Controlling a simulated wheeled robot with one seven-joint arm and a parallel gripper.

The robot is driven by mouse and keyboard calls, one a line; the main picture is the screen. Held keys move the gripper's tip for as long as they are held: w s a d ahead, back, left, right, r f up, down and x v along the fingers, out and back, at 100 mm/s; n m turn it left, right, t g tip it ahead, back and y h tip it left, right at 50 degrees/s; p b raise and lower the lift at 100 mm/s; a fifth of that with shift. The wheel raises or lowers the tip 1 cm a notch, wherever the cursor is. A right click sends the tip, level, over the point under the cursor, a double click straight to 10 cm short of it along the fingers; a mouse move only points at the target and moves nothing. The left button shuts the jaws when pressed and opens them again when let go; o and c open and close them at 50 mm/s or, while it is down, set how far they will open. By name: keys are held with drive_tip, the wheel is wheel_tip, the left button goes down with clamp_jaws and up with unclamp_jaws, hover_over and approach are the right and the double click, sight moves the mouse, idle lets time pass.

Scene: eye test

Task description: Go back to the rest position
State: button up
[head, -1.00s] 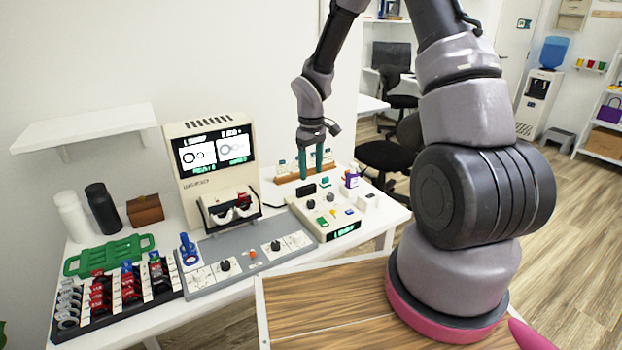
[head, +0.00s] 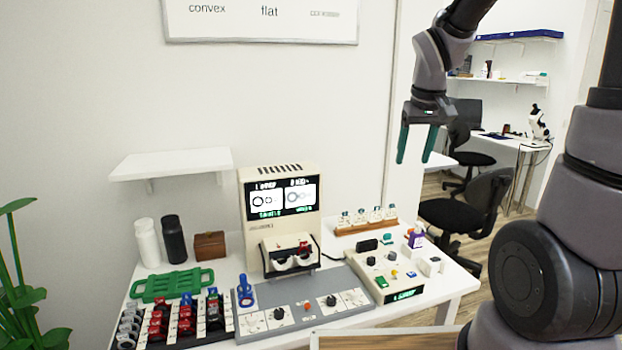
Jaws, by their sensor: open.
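My gripper (head: 417,144) is in the upper right of the head view. Its two green fingers point down and stand apart, with nothing between them. It hangs in the air, well above the right end of the white table and apart from everything on it. My arm reaches up out of the top of the picture. The eye-test machine (head: 281,225) with its lit screen stands on the table, to the left of and below my gripper. The control box (head: 385,271) with buttons and knobs sits below my gripper.
A grey panel (head: 300,311) with knobs lies before the machine. A lens tray (head: 178,325), a green rack (head: 171,284), two bottles and a brown box (head: 209,245) are at left. A white shelf (head: 171,163) juts from the wall. Air around my gripper is clear.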

drive_tip(key=s+r+m+t+y, duration=0.2)
drive_tip(key=s+r+m+t, duration=0.1)
drive_tip(key=s+r, duration=0.8)
drive_tip(key=s+m, duration=0.1)
drive_tip(key=s, duration=0.2)
drive_tip(key=shift+s+d+m+t, duration=0.3)
drive_tip(key=shift+s+d+m, duration=0.1)
